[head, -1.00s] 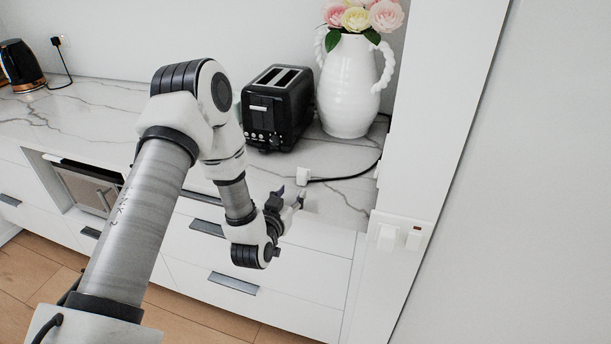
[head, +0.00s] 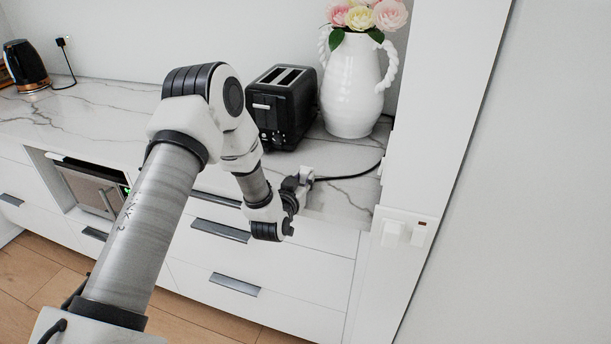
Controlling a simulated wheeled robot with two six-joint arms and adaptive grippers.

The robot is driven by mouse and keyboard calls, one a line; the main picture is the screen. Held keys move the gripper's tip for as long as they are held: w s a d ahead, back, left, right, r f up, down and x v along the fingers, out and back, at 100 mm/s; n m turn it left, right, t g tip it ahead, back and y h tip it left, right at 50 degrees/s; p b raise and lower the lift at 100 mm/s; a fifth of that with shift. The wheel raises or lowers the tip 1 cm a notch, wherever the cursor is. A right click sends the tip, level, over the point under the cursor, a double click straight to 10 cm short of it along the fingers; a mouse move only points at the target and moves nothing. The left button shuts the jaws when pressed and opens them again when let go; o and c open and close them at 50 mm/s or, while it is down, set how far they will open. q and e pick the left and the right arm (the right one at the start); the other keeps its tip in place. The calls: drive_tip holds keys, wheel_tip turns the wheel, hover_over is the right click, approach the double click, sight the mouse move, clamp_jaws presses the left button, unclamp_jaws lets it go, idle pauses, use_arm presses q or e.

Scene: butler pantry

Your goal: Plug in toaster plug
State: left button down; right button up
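The black toaster (head: 282,108) stands on the marble counter beside the white vase. Its white plug (head: 307,174) lies on the counter near the front edge, with a black cord (head: 350,176) running right and back behind the vase. My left gripper (head: 301,178) reaches in from the left over the counter edge, its fingertips at the plug. The gripper partly hides the plug, and I cannot tell whether the fingers are closed on it. A white wall plate (head: 404,229) with rocker switches is on the right side panel. My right gripper is not in view.
A white vase (head: 352,85) with flowers stands close behind the cord. A black kettle (head: 25,64) is at the far left, near a wall outlet with a plug in it (head: 62,42). White drawers (head: 270,262) are below the counter. The white side panel (head: 440,110) bounds the right.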

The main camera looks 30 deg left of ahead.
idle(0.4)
use_arm(q)
wheel_tip(320, 180, up, 6)
drive_tip(key=p, duration=0.4)
drive_tip(key=shift+p, duration=0.3)
